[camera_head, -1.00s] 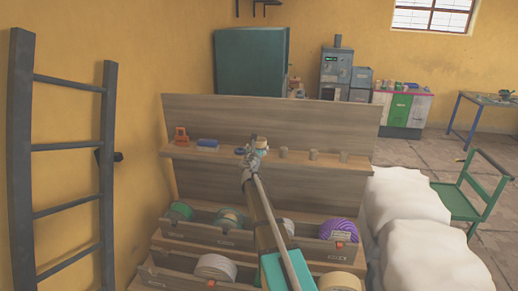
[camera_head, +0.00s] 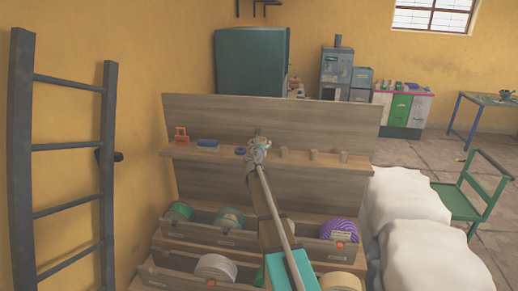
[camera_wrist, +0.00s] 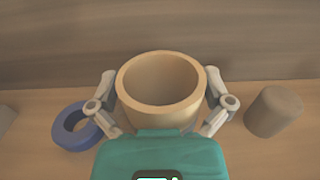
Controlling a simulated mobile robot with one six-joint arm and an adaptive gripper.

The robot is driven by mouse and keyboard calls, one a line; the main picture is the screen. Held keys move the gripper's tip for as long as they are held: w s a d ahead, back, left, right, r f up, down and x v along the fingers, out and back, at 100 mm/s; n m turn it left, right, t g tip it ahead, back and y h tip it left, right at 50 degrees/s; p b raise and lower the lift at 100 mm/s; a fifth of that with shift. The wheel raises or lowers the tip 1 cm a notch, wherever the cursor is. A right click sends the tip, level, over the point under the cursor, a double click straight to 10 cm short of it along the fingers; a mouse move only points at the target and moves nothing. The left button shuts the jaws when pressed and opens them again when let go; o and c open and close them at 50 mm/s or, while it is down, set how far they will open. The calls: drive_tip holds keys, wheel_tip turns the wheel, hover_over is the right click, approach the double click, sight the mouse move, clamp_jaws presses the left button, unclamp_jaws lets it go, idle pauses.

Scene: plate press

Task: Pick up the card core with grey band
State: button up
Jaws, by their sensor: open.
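A hollow tan card core (camera_wrist: 162,88) stands upright on the shelf and fills the middle of the wrist view. No grey band can be made out on it; its lower part is hidden by my wrist housing. The core also shows in the head view (camera_head: 261,142), small and partly behind my gripper. My gripper (camera_wrist: 163,100) is open, with one finger on each side of the core. I cannot tell whether the fingers touch it. In the head view my gripper (camera_head: 257,153) is at the shelf.
A blue ring (camera_wrist: 73,127) lies left of the core and a grey-brown cylinder (camera_wrist: 274,112) stands to the right, both near the fingers. A wooden back panel (camera_head: 330,122) rises behind the shelf. Trays with tape rolls (camera_head: 216,268) are below. A ladder (camera_head: 20,150) stands left.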

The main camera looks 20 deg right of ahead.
drive_tip(key=c, duration=1)
drive_tip(key=shift+o, duration=0.2)
drive_tip(key=shift+r, duration=0.2)
wheel_tip(320, 180, up, 3)
drive_tip(key=p, duration=0.3)
drive_tip(key=shift+f, duration=0.1)
drive_tip(key=s+d+r+p, duration=0.1)
drive_tip(key=s+r+p, duration=0.8)
drive_tip(key=s, duration=0.5)
drive_tip(key=shift+d+r+p, duration=0.4)
drive_tip(key=shift+p, duration=0.15)
